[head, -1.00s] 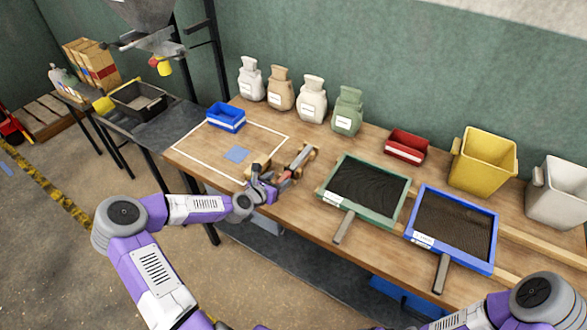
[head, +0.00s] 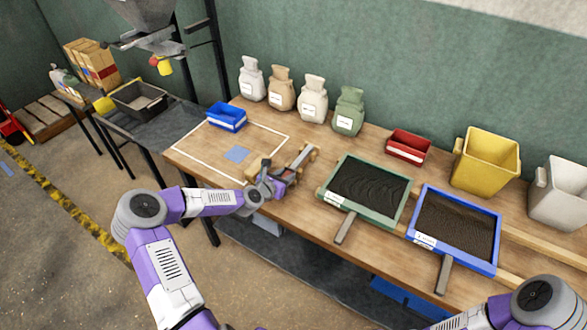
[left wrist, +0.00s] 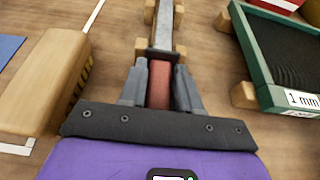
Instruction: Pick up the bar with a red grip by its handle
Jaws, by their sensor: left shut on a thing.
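The bar with a red grip lies on wooden rests on the table; its grey metal length (head: 303,156) points away to the back right in the head view. In the left wrist view its red grip (left wrist: 158,88) sits between the two fingers of my left gripper (left wrist: 160,85). The gripper is shut on the grip. The grey bar (left wrist: 163,35) runs on beyond a dark collar, over wooden blocks. In the head view my left gripper (head: 274,184) covers most of the grip. My right gripper is out of view.
A blue bin (head: 227,116) and a blue square (head: 237,154) are on the left.

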